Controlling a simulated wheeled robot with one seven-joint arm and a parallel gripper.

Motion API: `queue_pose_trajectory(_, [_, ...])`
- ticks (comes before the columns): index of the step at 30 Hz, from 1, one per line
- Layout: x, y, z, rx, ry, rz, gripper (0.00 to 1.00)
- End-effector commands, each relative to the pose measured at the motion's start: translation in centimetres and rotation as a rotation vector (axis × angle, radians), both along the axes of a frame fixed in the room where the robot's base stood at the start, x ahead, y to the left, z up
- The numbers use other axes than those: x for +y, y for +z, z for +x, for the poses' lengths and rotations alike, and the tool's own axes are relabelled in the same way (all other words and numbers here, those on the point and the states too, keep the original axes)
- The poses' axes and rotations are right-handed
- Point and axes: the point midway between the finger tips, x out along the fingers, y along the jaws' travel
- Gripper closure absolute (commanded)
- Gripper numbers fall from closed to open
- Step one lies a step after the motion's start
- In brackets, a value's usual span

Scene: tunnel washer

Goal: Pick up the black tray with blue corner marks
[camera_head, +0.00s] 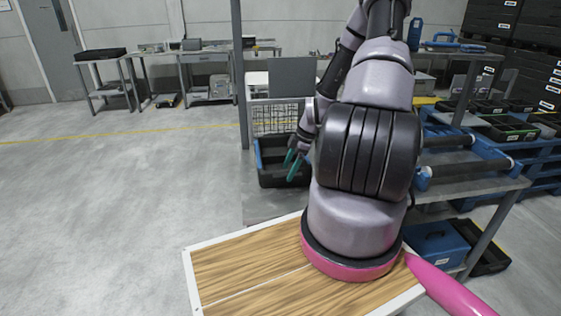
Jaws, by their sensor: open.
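A black tray with blue marks at its corners (272,178) sits low in the metal rack in the middle of the view, in front of a wire basket. My gripper (292,165) has teal fingertips and hangs over the right part of this tray. Its fingers are apart, with nothing seen between them. My arm hides what is to the right of the tray, and I cannot tell whether the fingertips touch it.
My wooden-topped base fills the front. A grey post (240,75) stands left of the tray. Black trays with green marks (508,128) lie at the right, near a blue roller frame (463,168). Workbenches (205,57) stand at the back. The left floor is clear.

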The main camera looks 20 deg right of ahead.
Motion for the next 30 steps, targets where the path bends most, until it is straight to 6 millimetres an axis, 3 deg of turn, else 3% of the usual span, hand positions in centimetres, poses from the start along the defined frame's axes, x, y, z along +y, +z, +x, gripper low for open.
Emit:
queue_pose_trajectory(5, [0.7,-1.9,0.2,-0.001,0.001,-0.001,0.10])
queue_pose_trajectory(12, [0.8,-2.1,0.2,-0.001,0.000,-0.001,0.10])
queue_pose_trajectory(13, [0.8,-2.1,0.2,-0.001,0.000,-0.001,0.14])
queue_pose_trajectory(18, [0.8,-2.1,0.2,-0.001,0.000,-0.001,0.79])
queue_pose_trajectory(20, [0.8,-2.1,0.2,-0.001,0.000,-0.001,1.00])
queue_pose_trajectory(30, [0.8,-1.6,0.3,-0.003,0.001,-0.002,1.00])
